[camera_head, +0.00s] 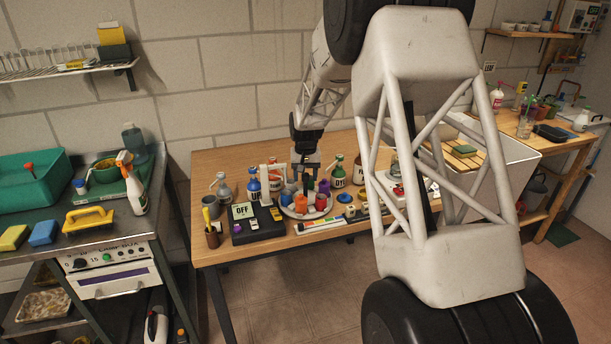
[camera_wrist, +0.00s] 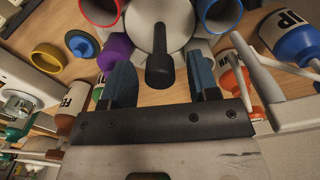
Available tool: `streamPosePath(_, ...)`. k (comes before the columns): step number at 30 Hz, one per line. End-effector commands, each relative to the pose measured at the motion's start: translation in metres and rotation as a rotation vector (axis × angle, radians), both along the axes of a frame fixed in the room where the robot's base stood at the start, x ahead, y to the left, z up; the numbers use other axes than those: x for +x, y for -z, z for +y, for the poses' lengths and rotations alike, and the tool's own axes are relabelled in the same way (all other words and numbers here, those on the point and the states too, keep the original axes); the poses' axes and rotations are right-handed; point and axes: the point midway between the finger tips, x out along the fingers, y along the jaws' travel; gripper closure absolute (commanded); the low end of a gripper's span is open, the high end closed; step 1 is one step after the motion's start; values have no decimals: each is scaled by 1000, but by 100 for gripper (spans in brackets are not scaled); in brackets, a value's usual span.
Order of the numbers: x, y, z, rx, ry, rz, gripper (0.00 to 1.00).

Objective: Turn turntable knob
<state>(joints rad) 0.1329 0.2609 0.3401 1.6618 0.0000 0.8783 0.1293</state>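The turntable is a round pale tray (camera_head: 318,212) on the wooden table in the head view, with coloured pots around its rim. In the wrist view its pale central hub (camera_wrist: 147,30) carries a black knob (camera_wrist: 160,72) with a thin stem. My gripper (camera_wrist: 163,84) is open, one blue-grey finger on each side of the knob, with a clear gap to both. The knob shows between the fingers and seems not to be touched. In the head view my gripper (camera_head: 305,180) points down over the middle of the turntable; there the knob is hidden.
Pots stand close around the hub, such as a purple one (camera_wrist: 117,52) and a blue-rimmed one (camera_wrist: 218,14). Labelled bottles (camera_head: 254,185) stand behind the turntable. A black device reading "OFF" (camera_head: 243,211) is to its left, and a white bin (camera_head: 485,185) to its right.

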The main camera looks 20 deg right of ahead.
Motion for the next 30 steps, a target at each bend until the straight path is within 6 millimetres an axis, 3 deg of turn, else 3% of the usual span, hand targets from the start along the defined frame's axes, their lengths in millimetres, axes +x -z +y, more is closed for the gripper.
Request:
streamPosePath(11,0,-8,0,0,0,0,45)
streamPosePath(24,0,-60,0,0,0,-1,45)
streamPosePath(30,0,-75,0,0,0,0,45)
